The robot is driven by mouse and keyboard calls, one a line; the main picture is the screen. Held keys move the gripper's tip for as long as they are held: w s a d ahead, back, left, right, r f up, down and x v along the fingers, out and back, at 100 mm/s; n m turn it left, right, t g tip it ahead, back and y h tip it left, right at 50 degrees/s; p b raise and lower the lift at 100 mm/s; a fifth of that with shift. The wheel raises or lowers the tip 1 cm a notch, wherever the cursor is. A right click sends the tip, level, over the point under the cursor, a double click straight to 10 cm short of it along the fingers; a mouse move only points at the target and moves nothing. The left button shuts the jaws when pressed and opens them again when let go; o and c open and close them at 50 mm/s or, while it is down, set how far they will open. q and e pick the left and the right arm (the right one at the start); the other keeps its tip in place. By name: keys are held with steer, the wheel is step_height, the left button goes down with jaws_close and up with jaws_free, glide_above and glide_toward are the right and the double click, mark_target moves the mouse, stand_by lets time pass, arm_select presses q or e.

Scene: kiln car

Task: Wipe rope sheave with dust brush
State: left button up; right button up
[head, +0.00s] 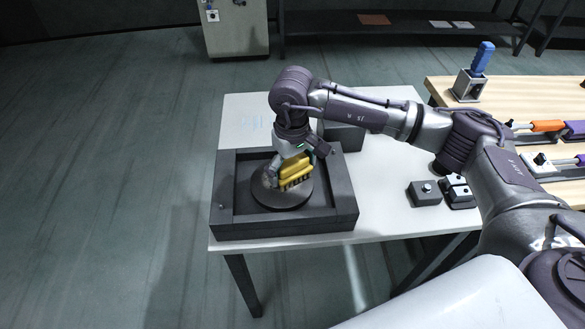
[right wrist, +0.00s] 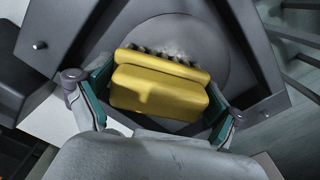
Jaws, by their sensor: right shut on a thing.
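The rope sheave (head: 267,194) is a dark round disc lying flat in a dark square frame (head: 330,213) on the white table. In the right wrist view the sheave (right wrist: 205,47) shows a pale dusty patch near the brush. The dust brush (head: 294,172) has a yellow body and dark bristle tufts. My right gripper (head: 296,167) is shut on it, over the sheave. In the right wrist view the fingers grip the two ends of the yellow brush (right wrist: 160,92), with its bristles at or just above the disc. My left gripper is not in view.
A dark block (head: 344,137) stands behind the frame. Small dark boxes with buttons (head: 425,192) sit right of it on the white table (head: 372,217). A wooden bench (head: 520,100) at the right holds a blue-handled tool (head: 483,57) and other handled tools.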

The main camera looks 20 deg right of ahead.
mark_target(253, 184)
steer(key=shift+f+b, duration=0.4)
steer(key=shift+b, duration=0.05)
stand_by(0.7)
steer(key=shift+w+a, duration=0.1)
steer(key=shift+a, duration=0.4)
steer(key=shift+w+a+b, duration=0.3)
steer(key=shift+a+b, duration=0.15)
steer(key=shift+a, duration=0.5)
steer(key=shift+w+a+b, duration=0.25)
steer(key=shift+a+b, duration=0.2)
steer(key=shift+a, duration=0.45)
steer(key=shift+w+a+f+b, duration=0.15)
steer(key=shift+a+b, duration=0.1)
steer(key=shift+a, duration=0.25)
steer(key=shift+w+a+r+b, duration=0.15)
steer(key=shift+a+b, duration=0.1)
steer(key=shift+a, duration=0.3)
steer(key=shift+w+a+f+b, duration=0.15)
steer(key=shift+a+b, duration=0.1)
steer(key=shift+a, duration=0.25)
steer(key=shift+w+a, duration=0.1)
steer(key=shift+a, duration=0.4)
steer(key=shift+a+r, duration=0.1)
steer(key=shift+r, duration=0.1)
